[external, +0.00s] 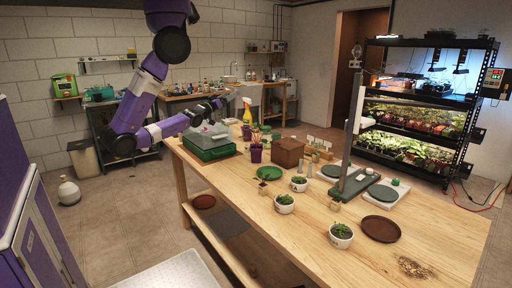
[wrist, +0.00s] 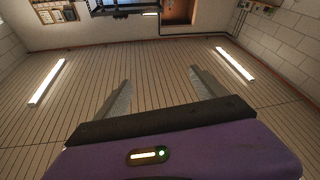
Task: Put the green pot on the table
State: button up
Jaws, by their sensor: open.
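The wooden table (external: 310,232) fills the middle of the external view. My gripper (external: 219,103) is in the air above the far left end of the table, over a green case (external: 207,145). In the wrist view my gripper (wrist: 160,82) has its two fingers wide apart with nothing between them. That view shows a slatted surface with two light strips, and no pot.
A purple pot (external: 256,153) and a brown box (external: 287,153) stand near the far end. A grey stand with an upright post (external: 352,130) rises at the right side. A brown saucer (external: 381,228) lies near front right. A lit plant rack (external: 415,125) stands behind. The table's front left is clear.

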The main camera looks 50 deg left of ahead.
jog(key=s+d+f+m+g+h, duration=0.2)
jog(key=s+d+f, duration=0.3)
jog(key=s+d, duration=0.4)
jog(key=s+d+f+m+g+h, duration=0.1)
jog(key=s+d+f+g, duration=0.3)
jog(key=s+d, duration=0.5)
jog(key=shift+s+d+f+m+h, duration=0.2)
jog(key=shift+d+f+m+h, duration=0.2)
jog(key=shift+d+f+m, duration=0.4)
